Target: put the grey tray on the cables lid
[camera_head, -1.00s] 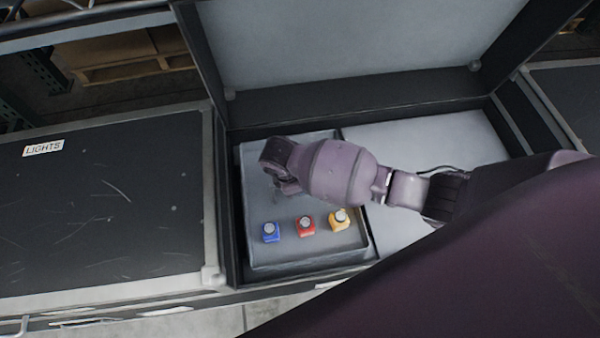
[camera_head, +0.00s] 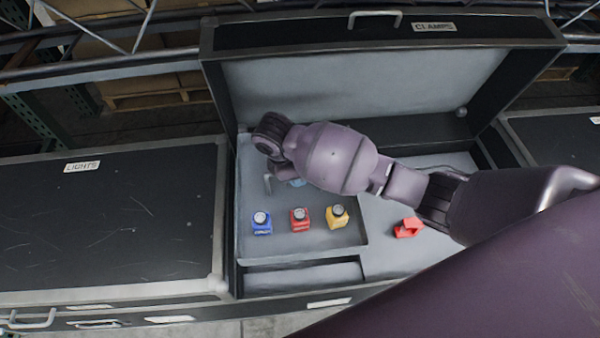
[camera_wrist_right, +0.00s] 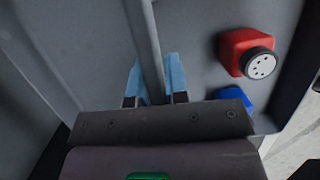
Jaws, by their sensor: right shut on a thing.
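The grey tray (camera_head: 300,246) is in the left part of the open clamps case (camera_head: 225,100). It holds a blue item (camera_head: 262,224), a red item (camera_head: 301,220) and a yellow item (camera_head: 337,216), all upright. My right gripper (camera_head: 296,182) reaches into the tray, its jaws mostly hidden by the wrist. In the right wrist view, its blue fingers (camera_wrist_right: 154,82) are shut on the tray's grey handle bar (camera_wrist_right: 148,30). The tray looks raised off the case floor. No lid with a readable cables label shows. My left gripper is out of view.
A closed case labelled lights (camera_head: 110,215) stands at the left. Another closed black case (camera_head: 560,150) stands at the right, its label cut off. The clamps lid (camera_head: 360,90) stands open behind. A red clamp (camera_head: 408,228) lies in the case right of the tray.

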